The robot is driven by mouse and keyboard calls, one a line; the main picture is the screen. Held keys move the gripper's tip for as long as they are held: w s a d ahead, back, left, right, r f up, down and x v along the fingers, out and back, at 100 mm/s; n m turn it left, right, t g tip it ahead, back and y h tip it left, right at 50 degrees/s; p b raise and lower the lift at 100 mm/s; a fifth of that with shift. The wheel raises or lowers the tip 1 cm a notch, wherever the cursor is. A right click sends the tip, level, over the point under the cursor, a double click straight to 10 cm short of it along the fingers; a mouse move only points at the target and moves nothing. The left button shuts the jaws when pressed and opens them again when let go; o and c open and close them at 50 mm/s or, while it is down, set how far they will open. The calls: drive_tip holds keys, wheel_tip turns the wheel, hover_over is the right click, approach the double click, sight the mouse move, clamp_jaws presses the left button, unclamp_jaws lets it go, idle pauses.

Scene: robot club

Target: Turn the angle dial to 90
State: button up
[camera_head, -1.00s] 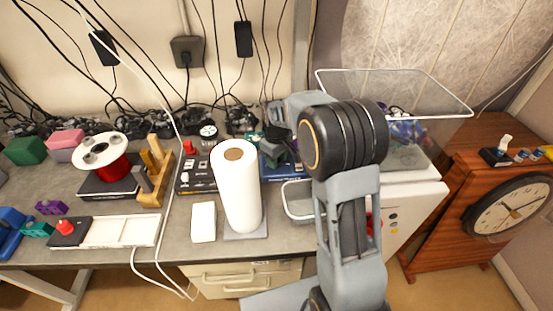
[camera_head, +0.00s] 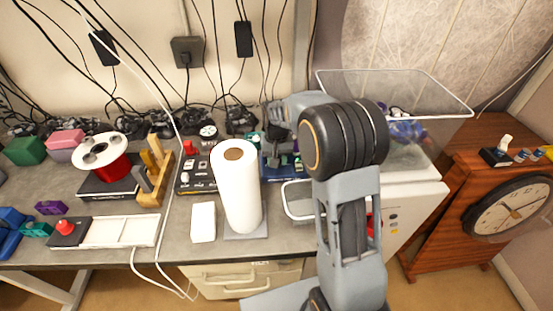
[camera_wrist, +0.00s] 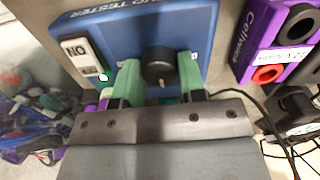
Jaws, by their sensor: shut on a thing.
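The blue servo tester (camera_wrist: 190,20) fills the top of the wrist view, with part of the word "TESTER" readable. Its round black dial (camera_wrist: 158,64) has a pale pointer mark on the side facing my gripper. My gripper (camera_wrist: 159,76) has green fingertips, one on each side of the dial, and is shut on it. A white switch plate marked "NO" (camera_wrist: 76,50) is at the tester's left. In the head view the tester (camera_head: 268,172) is mostly hidden behind my arm.
A purple box with black and red sockets (camera_wrist: 277,40) is right of the tester. In the head view, a white paper roll (camera_head: 238,190) stands left of my arm. A clear bin (camera_head: 400,85) is at the right. Cables hang behind the bench.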

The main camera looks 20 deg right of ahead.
idle(0.4)
drive_tip(key=o, duration=0.9)
wheel_tip(320, 180, up, 14)
drive_tip(key=shift+f, duration=0.1)
idle(0.3)
